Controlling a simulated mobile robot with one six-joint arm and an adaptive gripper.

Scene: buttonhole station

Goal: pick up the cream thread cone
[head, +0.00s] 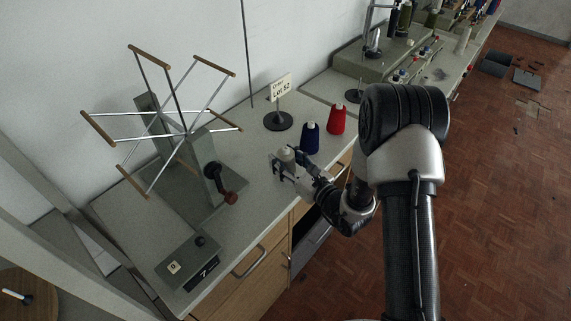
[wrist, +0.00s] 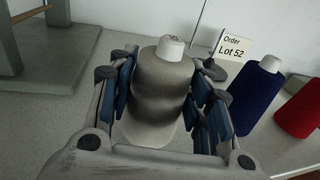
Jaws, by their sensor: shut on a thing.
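The cream thread cone (wrist: 160,95) stands upright between the fingers in the wrist view, with a white top; it looks grey-beige in this light. In the head view the cone (head: 287,157) shows small near the front edge of the bench. My gripper (wrist: 163,98) is shut on the cone, with blue-padded fingers on its left and right sides. In the head view my gripper (head: 288,165) reaches in from the right. Whether the cone's base touches the bench is hard to tell.
A navy cone (head: 310,138) and a red cone (head: 336,120) stand right of the held cone. A sign reading Lot 52 (head: 281,88) stands behind. A skein winder with several arms (head: 183,130) is at left. A control box (head: 188,259) sits at the front left.

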